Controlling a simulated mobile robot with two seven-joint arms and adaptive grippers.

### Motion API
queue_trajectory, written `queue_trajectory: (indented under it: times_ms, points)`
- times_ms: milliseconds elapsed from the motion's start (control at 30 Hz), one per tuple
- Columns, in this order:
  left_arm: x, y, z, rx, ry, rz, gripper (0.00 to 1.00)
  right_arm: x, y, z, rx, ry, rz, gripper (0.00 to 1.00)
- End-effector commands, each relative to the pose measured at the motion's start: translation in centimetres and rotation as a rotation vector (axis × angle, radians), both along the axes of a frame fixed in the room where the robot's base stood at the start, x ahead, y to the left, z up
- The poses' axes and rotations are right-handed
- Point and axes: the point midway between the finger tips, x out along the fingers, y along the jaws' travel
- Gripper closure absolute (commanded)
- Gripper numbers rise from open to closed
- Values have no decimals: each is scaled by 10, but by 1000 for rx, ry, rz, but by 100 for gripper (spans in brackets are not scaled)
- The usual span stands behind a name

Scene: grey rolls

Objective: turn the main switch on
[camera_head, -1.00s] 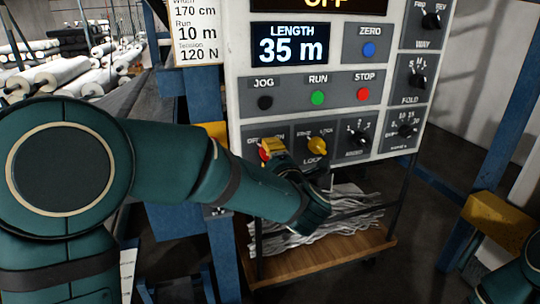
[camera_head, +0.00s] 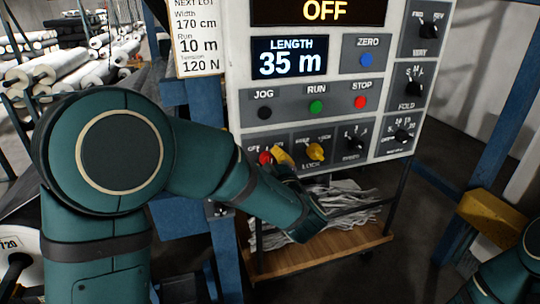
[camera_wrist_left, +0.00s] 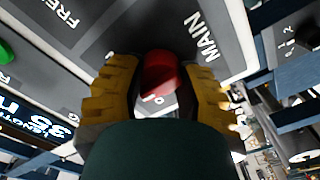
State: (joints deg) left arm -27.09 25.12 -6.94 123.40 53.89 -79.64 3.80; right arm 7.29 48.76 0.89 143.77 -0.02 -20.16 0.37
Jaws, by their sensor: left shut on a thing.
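The main switch is a red knob (camera_head: 265,158) at the lower left of the control panel (camera_head: 233,70). In the left wrist view the red knob (camera_wrist_left: 158,72) sits between two yellow fingers, beside the word MAIN. My left gripper (camera_head: 280,156) is shut on this knob, its fingers on either side of it. The knob's pointer and part of its scale are hidden by the gripper. The top display (camera_head: 322,11) reads OFF. My right gripper is out of view; only a bit of my right arm shows at the lower right.
A yellow LOCK knob (camera_head: 315,151) is close to the right of my left gripper. Above are the black JOG (camera_head: 265,113), green RUN (camera_head: 316,107) and red STOP (camera_head: 360,102) buttons. A wooden shelf (camera_head: 340,243) with grey strips lies below.

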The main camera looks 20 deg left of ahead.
Motion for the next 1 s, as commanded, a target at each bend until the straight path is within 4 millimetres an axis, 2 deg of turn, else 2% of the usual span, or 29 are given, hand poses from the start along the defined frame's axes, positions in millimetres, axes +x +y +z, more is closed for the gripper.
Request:
queue_trajectory:
  times_ms: [33, 500, 1000]
  points:
    - [0, 0, 4, 37, 23, 0, 100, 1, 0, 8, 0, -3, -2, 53]
    - [1, 0, 5, 397, 265, 1, 100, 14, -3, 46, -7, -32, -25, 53]
    - [1, 0, 3, 624, 418, 3, 100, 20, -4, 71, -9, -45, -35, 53]
